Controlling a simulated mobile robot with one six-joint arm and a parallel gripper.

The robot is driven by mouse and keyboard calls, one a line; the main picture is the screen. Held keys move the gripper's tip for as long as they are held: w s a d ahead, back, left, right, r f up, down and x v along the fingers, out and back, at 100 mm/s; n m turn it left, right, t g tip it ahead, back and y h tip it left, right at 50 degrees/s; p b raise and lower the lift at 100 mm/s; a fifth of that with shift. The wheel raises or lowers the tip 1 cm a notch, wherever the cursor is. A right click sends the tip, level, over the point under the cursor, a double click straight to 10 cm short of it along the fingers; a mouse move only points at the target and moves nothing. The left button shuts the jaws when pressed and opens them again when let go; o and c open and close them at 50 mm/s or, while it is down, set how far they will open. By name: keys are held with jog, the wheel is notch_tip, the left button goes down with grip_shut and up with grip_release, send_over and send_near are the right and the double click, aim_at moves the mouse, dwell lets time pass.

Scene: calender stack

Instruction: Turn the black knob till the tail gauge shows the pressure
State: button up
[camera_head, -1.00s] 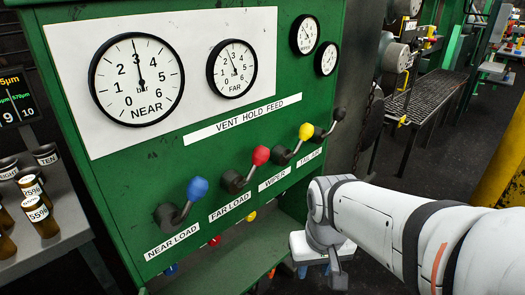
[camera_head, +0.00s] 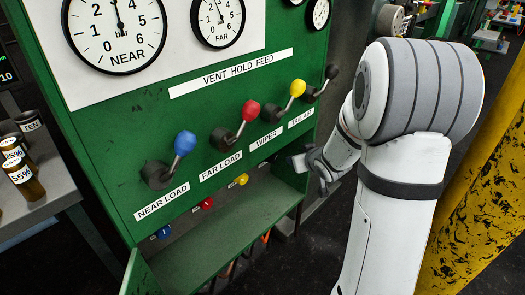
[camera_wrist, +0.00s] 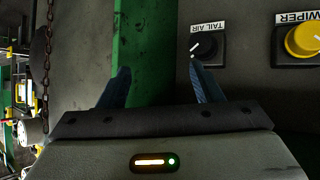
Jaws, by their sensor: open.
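In the wrist view the black knob (camera_wrist: 203,46) with a white pointer mark sits on a black plate under an upside-down TAIL AIR label (camera_wrist: 207,24). My gripper (camera_wrist: 160,70) is open and empty. In the head view my gripper (camera_head: 306,163) is beside the cabinet's lower opening, and the black knob cannot be made out. A small gauge (camera_head: 318,13) at the top right is cut off, its name and reading unreadable.
A yellow WIPER knob (camera_wrist: 304,40) is right of the black knob. A green post (camera_wrist: 150,60) stands between my fingers. Blue (camera_head: 185,143), red (camera_head: 250,110), yellow (camera_head: 298,88) and black (camera_head: 331,72) levers jut from the green panel. A yellow post (camera_head: 485,200) stands right of my arm.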

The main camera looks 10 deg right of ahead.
aim_at(274, 160)
jog(key=w+a+f+n+t+y+b, duration=0.1)
jog(key=w+a+f+y, duration=0.1)
jog(key=w+y, duration=0.1)
jog(key=w+a+f+t+y+b, duration=0.1)
jog(key=w+a+f+y, duration=0.1)
jog(key=a+y, duration=0.1)
jog(key=w+a+f+n+t+y+b, duration=0.1)
jog(key=w+a+f+y, duration=0.1)
jog(key=w+y, duration=0.1)
jog(key=shift+w+a+f+n+y, duration=0.25)
jog(key=shift+w+n+y, duration=0.05)
jog(key=shift+w, duration=0.05)
dwell(0.3)
